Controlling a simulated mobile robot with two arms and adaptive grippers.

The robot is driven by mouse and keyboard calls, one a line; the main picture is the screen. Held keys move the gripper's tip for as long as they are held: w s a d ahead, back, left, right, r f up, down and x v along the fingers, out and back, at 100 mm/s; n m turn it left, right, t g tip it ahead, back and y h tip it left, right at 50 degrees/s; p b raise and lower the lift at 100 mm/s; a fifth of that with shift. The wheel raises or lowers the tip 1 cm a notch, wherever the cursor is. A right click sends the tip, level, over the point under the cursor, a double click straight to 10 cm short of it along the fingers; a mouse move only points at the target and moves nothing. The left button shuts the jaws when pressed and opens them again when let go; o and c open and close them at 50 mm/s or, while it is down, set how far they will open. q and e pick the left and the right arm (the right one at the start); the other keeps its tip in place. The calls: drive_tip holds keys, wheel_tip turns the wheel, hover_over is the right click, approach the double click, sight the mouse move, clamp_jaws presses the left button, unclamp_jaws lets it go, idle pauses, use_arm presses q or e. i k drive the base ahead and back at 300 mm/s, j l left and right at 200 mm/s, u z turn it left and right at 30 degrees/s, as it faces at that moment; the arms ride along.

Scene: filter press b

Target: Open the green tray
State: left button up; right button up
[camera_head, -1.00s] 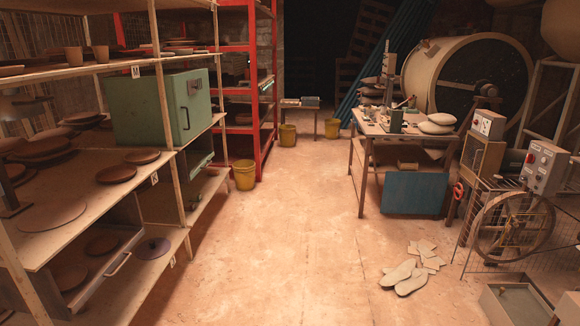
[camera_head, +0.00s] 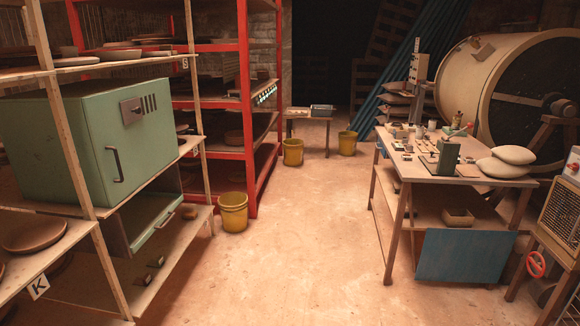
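A green box-shaped cabinet (camera_head: 60,145) with a dark upright handle stands on the wooden shelving at the left. Just below it, a green tray (camera_head: 140,225) shows its front panel with a dark handle (camera_head: 165,219). The tray sits between two shelf levels, behind a wooden post that hides part of its left side. I cannot tell how far it is pulled out. Neither of my grippers is in view.
A yellow bucket (camera_head: 233,212) stands by the red shelving (camera_head: 246,110). A work table (camera_head: 425,172) with a blue panel (camera_head: 462,254) is at the right, with a red handwheel (camera_head: 536,264) near it. The floor (camera_head: 300,265) between is clear.

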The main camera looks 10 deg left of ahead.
sight(143, 214)
drive_tip(key=i+u, duration=0.1)
drive_tip(key=i, duration=0.4)
drive_tip(key=i+l+u, duration=0.1)
drive_tip(key=i, duration=0.45)
drive_tip(key=i+l+u, duration=0.1)
drive_tip(key=i, duration=0.4)
drive_tip(key=i+l+u, duration=0.1)
drive_tip(key=i, duration=0.4)
drive_tip(key=l, duration=0.1)
